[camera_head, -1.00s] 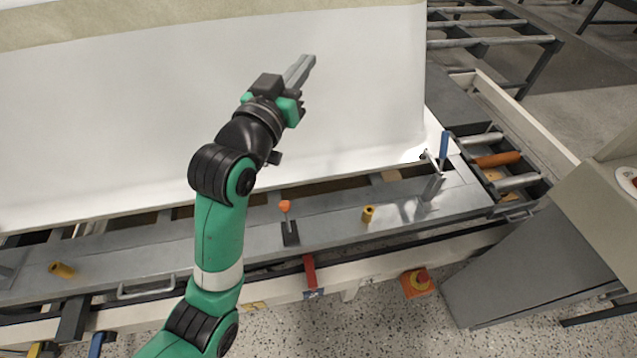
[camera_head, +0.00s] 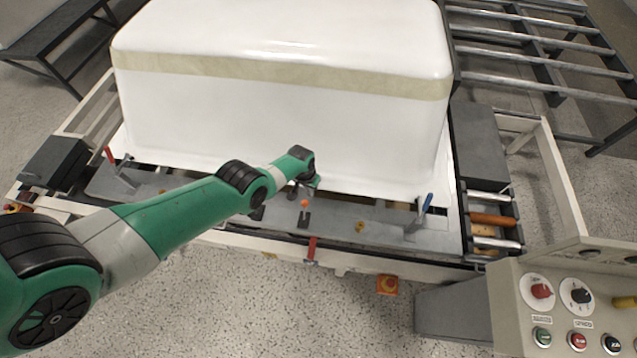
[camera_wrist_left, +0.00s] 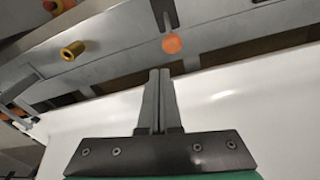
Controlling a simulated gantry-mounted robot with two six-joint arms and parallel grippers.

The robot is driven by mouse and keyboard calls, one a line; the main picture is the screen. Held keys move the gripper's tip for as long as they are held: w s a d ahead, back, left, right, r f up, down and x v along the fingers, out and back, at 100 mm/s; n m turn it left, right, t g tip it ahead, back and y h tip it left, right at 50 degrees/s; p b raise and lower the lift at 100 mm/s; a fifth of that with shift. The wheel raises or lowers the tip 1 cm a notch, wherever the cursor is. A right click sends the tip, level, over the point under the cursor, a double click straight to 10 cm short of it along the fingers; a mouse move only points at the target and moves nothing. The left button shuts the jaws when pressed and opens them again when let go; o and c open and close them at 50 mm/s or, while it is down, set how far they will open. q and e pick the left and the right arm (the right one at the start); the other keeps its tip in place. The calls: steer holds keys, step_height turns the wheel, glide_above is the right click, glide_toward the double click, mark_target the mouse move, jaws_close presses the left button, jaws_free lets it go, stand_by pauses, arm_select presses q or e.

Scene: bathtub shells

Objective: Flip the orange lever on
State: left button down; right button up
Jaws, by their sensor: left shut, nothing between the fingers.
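The orange lever shows as a round orange knob (camera_head: 304,204) on a small dark base on the grey metal rail, in front of the white tub shell. In the left wrist view the orange knob (camera_wrist_left: 172,44) is just beyond the fingertips. My left gripper (camera_head: 292,197) points down close beside the lever, left of it in the head view. In the left wrist view my left gripper (camera_wrist_left: 160,73) is shut and empty, with a small gap seen between fingertips and knob. My right gripper is not in view.
The white tub shell (camera_head: 280,120) stands right behind the lever. A yellow knob (camera_head: 360,226) and a blue-handled clamp (camera_head: 424,206) are to the right on the rail. A red-handled clamp (camera_head: 110,155) is at the left. A control panel (camera_head: 560,300) stands at lower right.

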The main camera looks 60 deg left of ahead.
arm_select(q)
steer(key=a+r, duration=0.1)
steer(key=s+a+r+p, duration=0.1)
steer(key=shift+s+r+n, duration=0.3)
steer(key=shift+r, duration=0.05)
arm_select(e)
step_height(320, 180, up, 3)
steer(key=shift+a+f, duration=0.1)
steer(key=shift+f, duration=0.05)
arm_select(q)
steer(key=shift+f, duration=0.1)
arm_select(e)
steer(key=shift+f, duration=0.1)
arm_select(q)
step_height(320, 180, down, 10)
steer(key=w+b, duration=0.1)
steer(key=b, duration=1)
steer(key=shift+a, duration=0.2)
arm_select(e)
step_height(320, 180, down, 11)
arm_select(q)
steer(key=shift+w+r, duration=0.1)
steer(key=shift+r, duration=0.1)
